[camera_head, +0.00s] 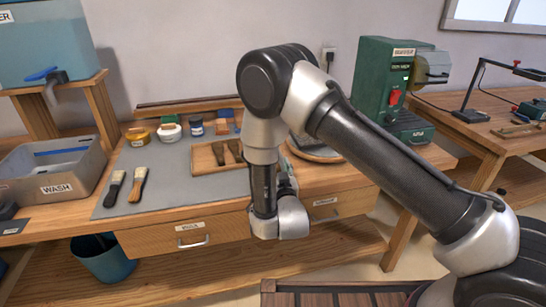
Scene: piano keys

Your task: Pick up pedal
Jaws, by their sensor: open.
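I cannot make out anything that is plainly the pedal. Two small dark brown pieces (218,153) lie in a shallow wooden tray (203,169) on the workbench, but they are too small to name. My arm reaches in from the lower right, bends at the top and hangs down in front of the bench to its silver wrist. My gripper's fingers do not show; the wrist and arm links hide that area. The arm also covers part of the bench right of the tray.
A grey wash basin (60,170) stands left, a green machine (375,85) right. A blue-green bucket (103,258) sits below. A second bench (490,140) stands farther right.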

